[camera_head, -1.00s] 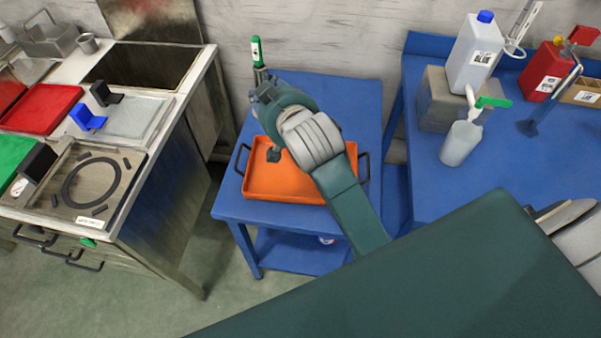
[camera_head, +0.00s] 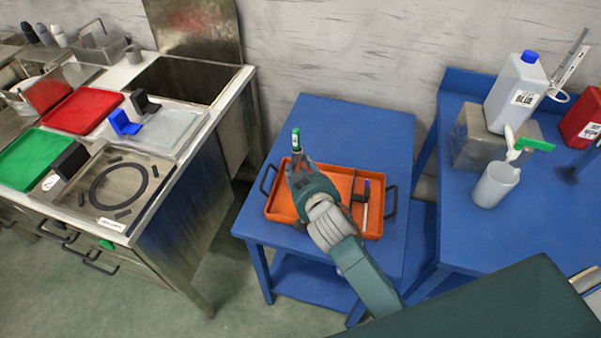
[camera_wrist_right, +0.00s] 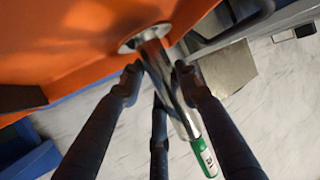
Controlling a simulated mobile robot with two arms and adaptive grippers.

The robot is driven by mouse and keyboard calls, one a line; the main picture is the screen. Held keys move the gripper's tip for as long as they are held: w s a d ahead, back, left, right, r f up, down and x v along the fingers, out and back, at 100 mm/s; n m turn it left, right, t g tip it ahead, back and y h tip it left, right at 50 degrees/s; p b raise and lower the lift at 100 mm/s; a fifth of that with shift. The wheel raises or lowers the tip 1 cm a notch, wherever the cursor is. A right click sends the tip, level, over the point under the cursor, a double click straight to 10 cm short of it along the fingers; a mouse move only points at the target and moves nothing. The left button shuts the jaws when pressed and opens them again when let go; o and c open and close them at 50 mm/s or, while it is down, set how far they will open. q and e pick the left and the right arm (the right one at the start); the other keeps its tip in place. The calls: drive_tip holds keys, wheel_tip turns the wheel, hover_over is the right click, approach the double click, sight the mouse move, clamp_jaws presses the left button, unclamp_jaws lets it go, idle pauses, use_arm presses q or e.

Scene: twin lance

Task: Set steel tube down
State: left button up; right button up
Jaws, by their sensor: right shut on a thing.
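The steel tube (camera_head: 296,141) has a green band with a white label near its top. It stands roughly upright in my right gripper (camera_head: 299,166), over the left rear part of the orange tray (camera_head: 340,226). In the right wrist view the shiny tube (camera_wrist_right: 172,92) runs between the fingers of my right gripper (camera_wrist_right: 158,76), which are shut on it. Its far end meets a round metal rim close to the orange surface (camera_wrist_right: 60,35). I cannot tell whether it touches the tray. My left gripper is not in view.
The tray stands on a blue table (camera_head: 345,125) and also holds a slim blue-topped item (camera_head: 366,198) beside a dark block. A steel workbench (camera_head: 180,230) stands left. Another blue table (camera_head: 470,235) with bottles stands right. The blue table is bare behind the tray.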

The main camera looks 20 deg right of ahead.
drive_tip(key=shift+f, duration=0.95)
drive_tip(key=o, duration=1.2)
drive_tip(key=v, duration=1.2)
drive_tip(key=shift+d, duration=0.1)
